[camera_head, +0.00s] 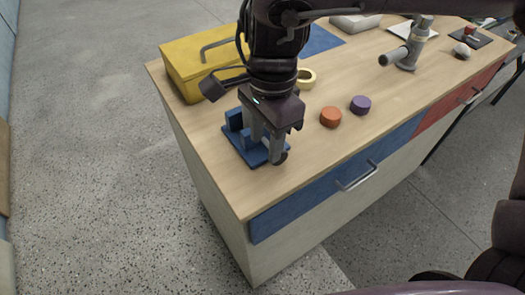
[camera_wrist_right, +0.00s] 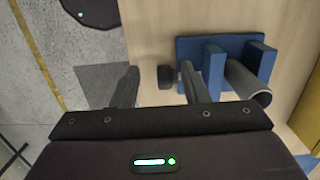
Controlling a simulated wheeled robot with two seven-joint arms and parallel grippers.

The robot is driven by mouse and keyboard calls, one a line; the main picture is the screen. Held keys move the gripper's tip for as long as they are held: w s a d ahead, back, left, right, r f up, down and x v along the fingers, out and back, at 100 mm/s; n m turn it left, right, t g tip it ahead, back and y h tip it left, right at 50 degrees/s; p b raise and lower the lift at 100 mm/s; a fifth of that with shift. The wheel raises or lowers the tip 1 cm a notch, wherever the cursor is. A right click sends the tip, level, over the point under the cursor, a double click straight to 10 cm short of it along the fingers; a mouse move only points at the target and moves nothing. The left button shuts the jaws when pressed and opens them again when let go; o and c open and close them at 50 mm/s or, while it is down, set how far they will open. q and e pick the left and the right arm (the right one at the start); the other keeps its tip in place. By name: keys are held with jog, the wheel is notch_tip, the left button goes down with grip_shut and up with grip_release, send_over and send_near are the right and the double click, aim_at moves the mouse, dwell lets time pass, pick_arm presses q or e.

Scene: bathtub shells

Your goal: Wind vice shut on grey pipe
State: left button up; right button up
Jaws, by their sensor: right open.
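The blue vice (camera_head: 236,119) stands on the near left corner of the wooden bench, partly hidden by my right gripper. In the right wrist view the vice (camera_wrist_right: 215,65) shows two upright blue jaws with the grey pipe (camera_wrist_right: 249,84) between them. I cannot tell whether both jaws touch the pipe. A dark round knob (camera_wrist_right: 165,77) sits outside the left jaw. My right gripper (camera_head: 267,148) points down at the vice's front end. In the wrist view its open fingers (camera_wrist_right: 160,86) stand either side of the knob, apart from it. My left gripper is not in view.
A yellow toolbox (camera_head: 190,68) stands close behind the vice. A yellow tape roll (camera_head: 306,78), an orange disc (camera_head: 330,118) and a purple disc (camera_head: 360,105) lie to the right. A grey pipe-like fixture (camera_head: 410,52) stands farther back. The bench's front edge is close to the vice.

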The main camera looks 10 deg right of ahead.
jog(key=shift+w+d+r+t+h, duration=0.2)
jog(key=shift+w+d+r, duration=0.1)
jog(key=shift+d+r, duration=0.25)
jog(key=shift+w+d+r+t+h, duration=0.1)
jog(key=shift+w+d+r+h, duration=0.2)
jog(key=shift+d, duration=0.35)
jog(key=shift+d+f, duration=0.1)
jog(key=shift+d, duration=0.05)
notch_tip(320, 180, down, 6)
jog(key=shift+b, duration=0.7)
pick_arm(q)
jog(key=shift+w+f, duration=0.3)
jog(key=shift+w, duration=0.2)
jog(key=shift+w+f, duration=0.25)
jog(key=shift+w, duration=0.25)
pick_arm(e)
jog(key=shift+f, duration=0.6)
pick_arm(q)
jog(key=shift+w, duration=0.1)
pick_arm(e)
jog(key=shift+f, duration=0.1)
jog(key=c, duration=0.8)
